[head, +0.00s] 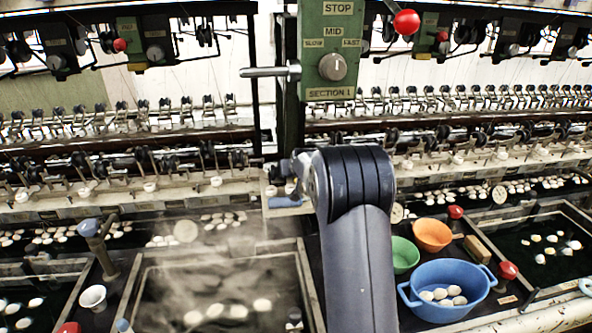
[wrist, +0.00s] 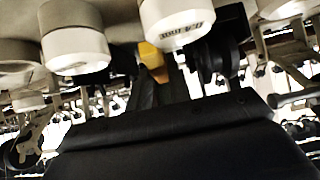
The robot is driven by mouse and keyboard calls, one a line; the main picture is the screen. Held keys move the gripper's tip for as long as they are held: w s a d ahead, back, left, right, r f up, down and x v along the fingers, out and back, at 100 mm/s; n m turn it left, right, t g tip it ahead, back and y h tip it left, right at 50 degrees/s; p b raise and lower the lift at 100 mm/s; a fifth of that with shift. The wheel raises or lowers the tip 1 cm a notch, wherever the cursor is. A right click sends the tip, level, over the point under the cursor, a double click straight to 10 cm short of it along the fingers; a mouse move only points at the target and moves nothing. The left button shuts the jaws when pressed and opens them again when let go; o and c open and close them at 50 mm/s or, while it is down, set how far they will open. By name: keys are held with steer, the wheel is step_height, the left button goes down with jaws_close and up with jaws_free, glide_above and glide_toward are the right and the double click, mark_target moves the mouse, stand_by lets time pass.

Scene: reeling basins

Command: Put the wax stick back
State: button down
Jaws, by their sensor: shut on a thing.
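The wax stick (wrist: 152,62) shows as a short amber-yellow piece in the upper middle of the wrist view. My gripper (wrist: 172,72) is shut on it; its dark fingers show beside and below the piece. The rest of the stick is hidden. White round parts of the reeling machine (wrist: 178,22) are close on both sides of it. In the head view my arm covers the gripper and the stick. I cannot tell which place the stick belongs to.
A small blue piece (head: 285,202) sits on the machine's ledge left of my arm. A green bowl (head: 404,254), an orange bowl (head: 433,235) and a blue basin (head: 447,300) with cocoons stand at right. Steaming water basin (head: 137,300) lies left. A green control post (head: 334,60) rises behind.

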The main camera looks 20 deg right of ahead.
stand_by(0.4)
steer(key=c, duration=1.2)
jaws_free()
steer(key=shift+c, duration=0.2)
steer(key=b+v, duration=0.1)
steer(key=v, duration=0.9)
steer(key=shift+s+r+b, duration=0.15)
steer(key=shift+s+b, duration=0.2)
steer(key=shift+b, duration=0.05)
steer(key=shift+a, duration=0.1)
steer(key=p+x, duration=0.1)
steer(key=x, duration=0.7)
steer(key=shift+w, duration=0.2)
steer(key=shift+w+p, duration=0.1)
steer(key=shift+p, duration=0.3)
